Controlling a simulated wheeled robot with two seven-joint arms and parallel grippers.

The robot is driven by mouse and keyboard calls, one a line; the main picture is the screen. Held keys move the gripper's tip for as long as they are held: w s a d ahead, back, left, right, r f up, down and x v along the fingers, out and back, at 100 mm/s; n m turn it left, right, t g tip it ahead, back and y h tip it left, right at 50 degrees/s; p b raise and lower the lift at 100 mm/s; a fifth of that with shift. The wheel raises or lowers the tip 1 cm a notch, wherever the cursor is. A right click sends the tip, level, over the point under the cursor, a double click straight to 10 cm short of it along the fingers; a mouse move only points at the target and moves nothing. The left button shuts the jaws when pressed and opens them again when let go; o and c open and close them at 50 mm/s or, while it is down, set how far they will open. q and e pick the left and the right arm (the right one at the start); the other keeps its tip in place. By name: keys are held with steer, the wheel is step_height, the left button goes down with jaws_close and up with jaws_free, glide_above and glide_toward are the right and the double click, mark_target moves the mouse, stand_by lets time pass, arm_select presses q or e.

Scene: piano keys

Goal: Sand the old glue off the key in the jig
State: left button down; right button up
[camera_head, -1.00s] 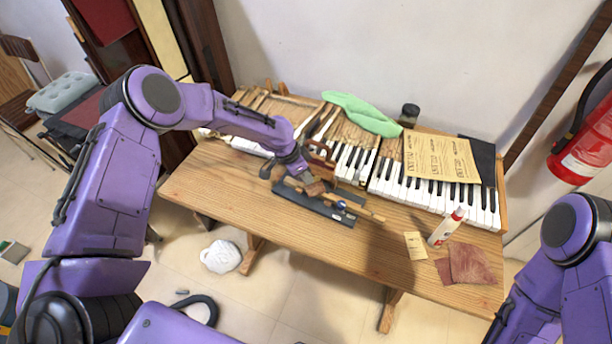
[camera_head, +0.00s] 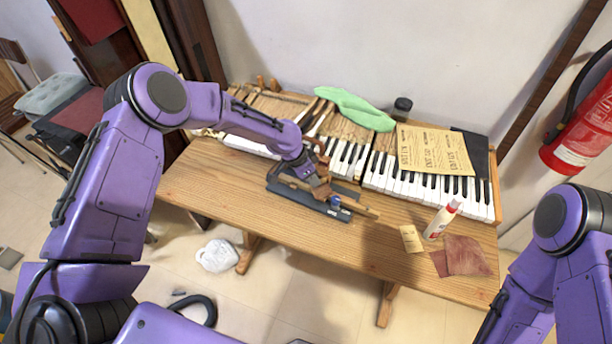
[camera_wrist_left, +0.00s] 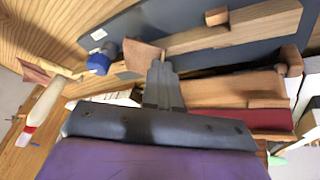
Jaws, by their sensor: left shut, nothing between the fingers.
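The dark jig (camera_head: 287,190) lies on the table with a long pale wooden key (camera_head: 361,208) along it; the key also shows in the left wrist view (camera_wrist_left: 235,35). A blue knob (camera_head: 335,200) sits on the jig, also in the left wrist view (camera_wrist_left: 100,62). A small brown block (camera_head: 322,192) is at the key, beside the knob; it shows in the left wrist view (camera_wrist_left: 143,55) too. My left gripper (camera_head: 315,183) is over the jig, its fingers (camera_wrist_left: 160,72) shut and empty, close to the block; contact is unclear. My right gripper is out of view.
The keyboard (camera_head: 430,188) stands behind the jig, with printed paper (camera_head: 430,150) and a green cloth (camera_head: 355,108) on it. A glue bottle (camera_head: 442,218), a small card (camera_head: 411,239) and a reddish-brown sheet (camera_head: 466,256) are at the right. The table front is clear.

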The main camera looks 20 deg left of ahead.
mark_target(300, 182)
arm_select(q)
steer(key=shift+f, duration=0.2)
steer(key=shift+a+r, duration=0.1)
steer(key=shift+a, duration=0.05)
steer(key=shift+w+a, duration=0.15)
steer(key=shift+a, duration=0.85)
steer(key=shift+w+a, duration=0.1)
steer(key=shift+a, duration=0.9)
step_height(300, 182, up, 6)
steer(key=p, duration=0.4)
steer(key=shift+d, duration=0.1)
step_height(300, 182, up, 3)
steer(key=shift+r+p, duration=0.1)
steer(key=shift+p, duration=1.05)
